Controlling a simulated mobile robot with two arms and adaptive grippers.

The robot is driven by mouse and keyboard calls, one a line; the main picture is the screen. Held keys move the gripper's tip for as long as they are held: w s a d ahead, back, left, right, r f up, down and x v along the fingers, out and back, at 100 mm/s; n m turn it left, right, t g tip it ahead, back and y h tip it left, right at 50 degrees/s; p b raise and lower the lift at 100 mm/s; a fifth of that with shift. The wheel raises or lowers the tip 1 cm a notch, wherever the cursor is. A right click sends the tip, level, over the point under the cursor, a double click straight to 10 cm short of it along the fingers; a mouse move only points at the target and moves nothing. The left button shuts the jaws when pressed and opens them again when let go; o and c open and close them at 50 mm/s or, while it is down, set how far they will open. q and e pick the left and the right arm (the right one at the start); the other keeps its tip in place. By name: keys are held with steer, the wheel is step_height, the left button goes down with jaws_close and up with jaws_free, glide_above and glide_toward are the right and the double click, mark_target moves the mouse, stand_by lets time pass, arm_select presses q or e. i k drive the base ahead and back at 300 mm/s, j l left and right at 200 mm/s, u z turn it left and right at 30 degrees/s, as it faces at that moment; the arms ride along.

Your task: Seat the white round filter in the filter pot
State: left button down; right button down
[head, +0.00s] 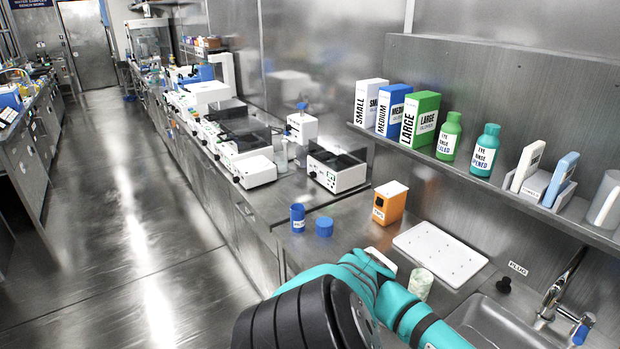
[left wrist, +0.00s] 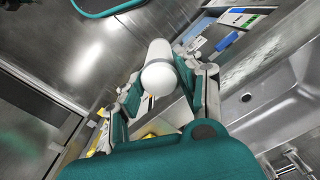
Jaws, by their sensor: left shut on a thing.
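My left gripper (left wrist: 162,84) is shut on a smooth white round-ended cylinder, which I take to be the white round filter (left wrist: 159,68). It sits between the two fingers in the left wrist view. In the head view my teal arm comes in at the bottom and hides most of the gripper. A blue labelled pot (head: 298,218) stands upright on the steel counter, with a short blue round piece (head: 324,227) apart to its right. This may be the filter pot, but I cannot read its label. My right gripper is not in view.
An orange box (head: 390,203) and a white tray (head: 440,253) lie beyond my arm. A pale patterned cup (head: 420,284) stands close to it. The sink (head: 490,325) and tap (head: 560,290) are at right. Boxes and bottles fill the shelf (head: 465,172) above.

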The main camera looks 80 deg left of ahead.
mark_target(297, 227)
steer(key=k+j, duration=0.2)
steer(key=j, duration=0.2)
steer(key=k+j, duration=0.2)
steer(key=j, duration=0.25)
steer(key=k+j, duration=0.2)
steer(key=j, duration=0.2)
steer(key=k+j, duration=0.2)
steer(key=j, duration=0.25)
steer(key=k+j, duration=0.2)
steer(key=j, duration=0.2)
